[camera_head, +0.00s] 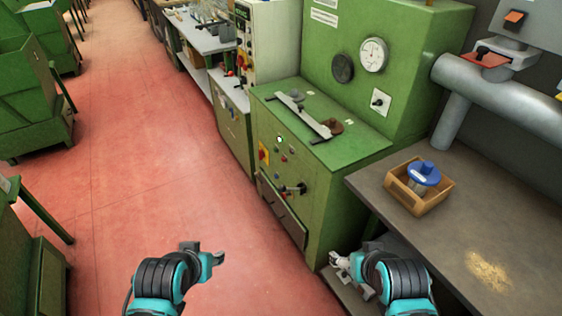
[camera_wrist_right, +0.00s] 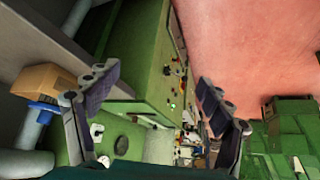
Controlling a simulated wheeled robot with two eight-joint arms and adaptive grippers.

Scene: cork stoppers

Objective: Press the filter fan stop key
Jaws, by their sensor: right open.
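A green machine (camera_head: 240,110) stands ahead, with its front panel facing left. The panel carries a yellow-and-red switch (camera_head: 263,154), several small round buttons (camera_head: 284,158) and a black handle (camera_head: 294,189). An orange key (camera_head: 515,17) sits on a grey box at the top right, above a grey duct (camera_head: 480,88). I cannot read any label, so I cannot tell which is the fan stop key. My right gripper (camera_head: 352,258) is open and empty, low in front of the machine; its spread fingers (camera_wrist_right: 152,105) frame the machine. My left gripper (camera_head: 205,252) looks open and empty over the floor.
Green bins (camera_head: 30,110) stand at left. The red floor (camera_head: 130,170) between is clear.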

